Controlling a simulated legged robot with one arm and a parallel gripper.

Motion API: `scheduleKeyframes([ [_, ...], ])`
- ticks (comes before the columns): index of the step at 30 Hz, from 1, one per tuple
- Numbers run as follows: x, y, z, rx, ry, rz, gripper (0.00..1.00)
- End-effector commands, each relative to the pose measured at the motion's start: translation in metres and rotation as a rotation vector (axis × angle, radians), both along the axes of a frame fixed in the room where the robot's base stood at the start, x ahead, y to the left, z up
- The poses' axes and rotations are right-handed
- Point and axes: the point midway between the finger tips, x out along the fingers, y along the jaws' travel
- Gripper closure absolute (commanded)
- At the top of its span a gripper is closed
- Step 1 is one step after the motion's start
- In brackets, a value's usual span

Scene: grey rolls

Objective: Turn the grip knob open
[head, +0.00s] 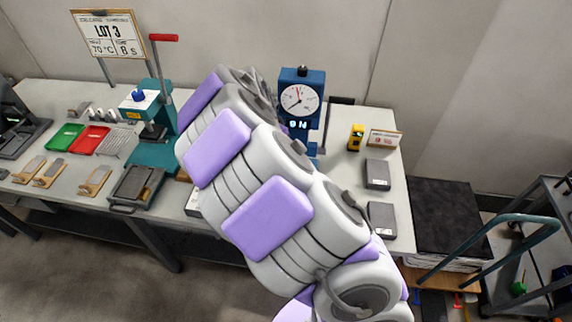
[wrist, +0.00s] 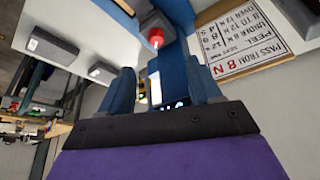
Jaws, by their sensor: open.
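A red knob (wrist: 156,38) shows in the wrist view on a blue stand (wrist: 170,65), just beyond my fingertips; I take it for the grip knob. My gripper (wrist: 160,88) is open and empty, with one finger to each side of the stand. The knob looks apart from both fingers. In the head view the blue tester (head: 302,78) has a round white dial and a lit display. My arm covers its lower left part, and the knob and my fingers cannot be made out there.
A teal press (head: 155,120) with a red-handled lever stands left. A wall is close behind.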

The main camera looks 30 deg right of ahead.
Motion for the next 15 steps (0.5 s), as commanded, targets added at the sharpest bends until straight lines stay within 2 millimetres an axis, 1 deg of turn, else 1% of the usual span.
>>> scheduleKeyframes([
  [1, 0.000, -0.008, -0.011, 0.005, 0.006, -0.004, 0.37],
  [6, 0.006, -0.027, -0.043, 0.011, 0.005, -0.005, 0.37],
  [15, 0.018, -0.032, -0.095, -0.005, 0.003, -0.002, 0.37],
])
